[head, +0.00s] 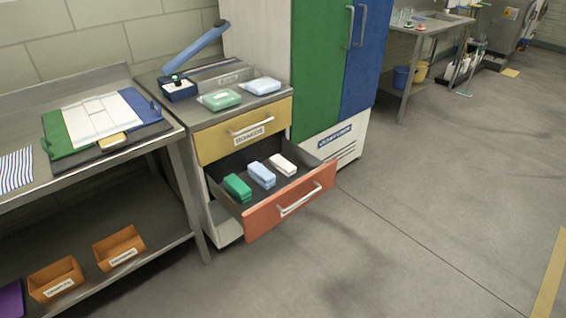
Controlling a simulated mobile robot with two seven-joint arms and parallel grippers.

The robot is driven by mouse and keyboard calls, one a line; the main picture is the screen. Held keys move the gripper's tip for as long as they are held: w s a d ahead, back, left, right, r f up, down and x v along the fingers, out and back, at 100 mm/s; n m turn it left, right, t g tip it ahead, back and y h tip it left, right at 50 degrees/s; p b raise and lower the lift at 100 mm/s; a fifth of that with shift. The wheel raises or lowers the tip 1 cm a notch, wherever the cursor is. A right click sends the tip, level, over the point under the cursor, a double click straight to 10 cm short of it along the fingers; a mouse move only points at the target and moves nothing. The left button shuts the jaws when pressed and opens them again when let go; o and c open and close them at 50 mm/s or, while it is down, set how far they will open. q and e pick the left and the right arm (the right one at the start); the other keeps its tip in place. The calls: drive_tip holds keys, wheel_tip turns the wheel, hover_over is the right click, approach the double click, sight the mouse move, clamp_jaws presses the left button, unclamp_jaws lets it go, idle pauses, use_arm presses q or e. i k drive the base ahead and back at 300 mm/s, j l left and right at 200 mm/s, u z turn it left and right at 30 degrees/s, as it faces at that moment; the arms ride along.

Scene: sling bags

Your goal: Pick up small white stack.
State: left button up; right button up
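A small white stack (283,165) lies in the open lower drawer (300,196), the rightmost of three stacks in a row. A light blue stack (261,175) lies to its left, and a green stack (237,188) lies left of that. The white stack is apart from the blue one and nothing covers its top. The drawer has an orange-red front with a pale bar handle (300,199) and is pulled well out of the cabinet. Neither of my grippers is in the head view.
A yellow upper drawer (243,131) is shut above the open one. The cabinet top holds a green pack (221,100), a light blue pack (263,86) and a blue-armed device (180,86). A metal bench (166,140) stands left. A green and blue locker (320,70) stands behind. Floor in front is clear.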

sight(285, 168)
drive_tip(key=i+l+u, duration=0.1)
drive_tip(key=l, duration=0.25)
drive_tip(key=i+l+u, duration=0.1)
drive_tip(key=i+l, duration=0.2)
drive_tip(key=i+l+u, duration=0.1)
drive_tip(key=l, duration=0.35)
drive_tip(key=i+l+u, duration=0.1)
drive_tip(key=i+l, duration=0.15)
drive_tip(key=i+l+u, duration=0.1)
drive_tip(key=l, duration=0.4)
drive_tip(key=i+l+u, duration=0.15)
drive_tip(key=l, duration=0.3)
drive_tip(key=i+l+u, duration=0.1)
drive_tip(key=l, duration=0.3)
drive_tip(key=i+l+u, duration=0.1)
drive_tip(key=l, duration=0.35)
drive_tip(key=i+l, duration=0.2)
drive_tip(key=i, duration=0.2)
drive_tip(key=i+l+u, duration=0.1)
drive_tip(key=i, duration=0.3)
drive_tip(key=i+l, duration=0.3)
drive_tip(key=i+j+u, duration=0.05)
drive_tip(key=i, duration=0.05)
